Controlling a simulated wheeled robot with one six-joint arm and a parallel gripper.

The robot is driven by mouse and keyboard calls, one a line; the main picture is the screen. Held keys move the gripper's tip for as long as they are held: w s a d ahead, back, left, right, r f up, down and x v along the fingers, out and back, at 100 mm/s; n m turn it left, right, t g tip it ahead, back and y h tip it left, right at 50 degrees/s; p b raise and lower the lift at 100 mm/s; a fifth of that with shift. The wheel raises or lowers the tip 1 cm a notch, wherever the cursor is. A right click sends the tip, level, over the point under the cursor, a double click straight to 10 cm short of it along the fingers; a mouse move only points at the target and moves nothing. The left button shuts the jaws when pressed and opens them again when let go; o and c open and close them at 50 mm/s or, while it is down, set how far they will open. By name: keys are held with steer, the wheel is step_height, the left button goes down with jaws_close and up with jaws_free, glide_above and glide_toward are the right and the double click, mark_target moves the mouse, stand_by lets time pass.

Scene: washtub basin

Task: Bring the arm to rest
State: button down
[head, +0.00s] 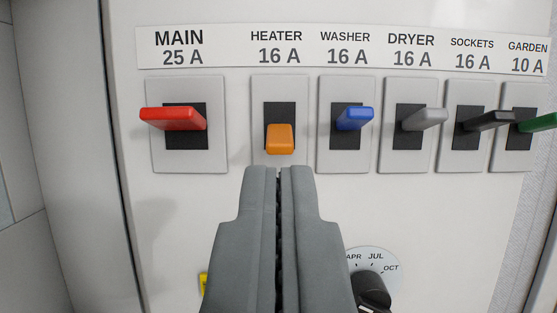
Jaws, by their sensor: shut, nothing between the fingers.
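My gripper (280,172) points up at the panel from the bottom middle of the head view. Its two grey fingers are shut together with nothing between them. The fingertips appear just below the orange HEATER switch lever (280,138). I cannot tell whether they touch the panel. The orange lever sits in the lower part of its black slot.
A white panel (185,220) carries a row of switches: red MAIN (173,118), blue WASHER (355,118), grey DRYER (425,118), black SOCKETS (488,121), green GARDEN (538,122). A black dial knob (371,290) is at lower right. A yellow label is partly hidden.

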steer(key=s+f+g, duration=0.1)
steer(key=s+f, duration=0.7)
steer(key=s, duration=0.5)
steer(key=s+f+g, duration=0.2)
steer(key=s+f, duration=0.6)
steer(key=s, duration=0.6)
steer(key=s+f+g, duration=0.1)
steer(key=s+f, duration=0.7)
steer(key=s, duration=0.6)
steer(key=shift+s+g, duration=0.15)
steer(key=shift+g, duration=0.25)
